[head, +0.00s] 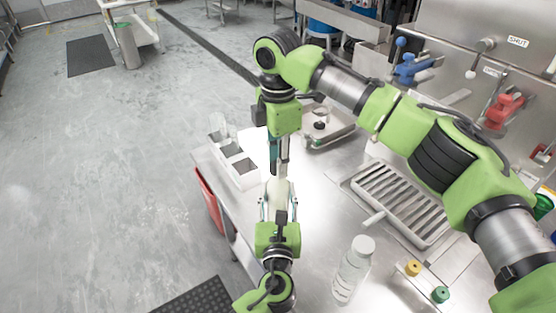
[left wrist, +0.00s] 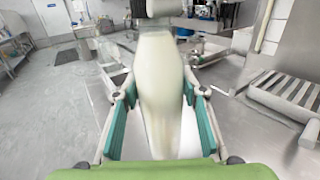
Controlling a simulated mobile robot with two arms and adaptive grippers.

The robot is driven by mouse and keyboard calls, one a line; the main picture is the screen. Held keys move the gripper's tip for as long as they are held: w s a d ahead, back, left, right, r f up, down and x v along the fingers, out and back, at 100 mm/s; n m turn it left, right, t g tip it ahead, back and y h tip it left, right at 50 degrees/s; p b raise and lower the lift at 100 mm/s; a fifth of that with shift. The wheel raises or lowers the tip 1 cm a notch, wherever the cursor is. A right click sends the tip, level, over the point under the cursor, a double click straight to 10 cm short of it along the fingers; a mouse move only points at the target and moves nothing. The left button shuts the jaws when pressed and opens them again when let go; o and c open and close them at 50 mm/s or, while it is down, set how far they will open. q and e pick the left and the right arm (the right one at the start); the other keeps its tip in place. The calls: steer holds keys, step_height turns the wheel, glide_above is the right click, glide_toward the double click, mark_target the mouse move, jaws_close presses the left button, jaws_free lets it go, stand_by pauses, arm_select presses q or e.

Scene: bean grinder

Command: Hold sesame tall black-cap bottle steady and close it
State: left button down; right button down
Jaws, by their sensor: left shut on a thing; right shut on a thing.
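The sesame bottle (head: 279,187) is a tall cream bottle, upright at the left part of the steel counter. It fills the middle of the left wrist view (left wrist: 160,75). My left gripper (head: 278,203) is shut around its body, a teal pad on each side (left wrist: 161,100). My right gripper (head: 279,155) reaches down from above and is shut at the bottle's top. The cap is largely hidden there; a dark piece shows at the neck in the left wrist view. How far the cap is seated cannot be told.
A white bin with compartments (head: 247,182) stands just left of the bottle. A drain grate (head: 402,203), a scale-like tray (head: 325,137) and yellow and green knobs (head: 413,268) lie to the right.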

steer(key=m, duration=0.9)
steer(key=shift+m, duration=0.3)
steer(key=m, duration=0.3)
steer(key=shift+f+m, duration=0.1)
steer(key=shift+m, duration=0.3)
steer(key=m, duration=0.4)
steer(key=shift+m, duration=0.3)
steer(key=c, duration=1.6)
jaws_free()
step_height(320, 180, up, 12)
steer(key=shift+r, duration=0.1)
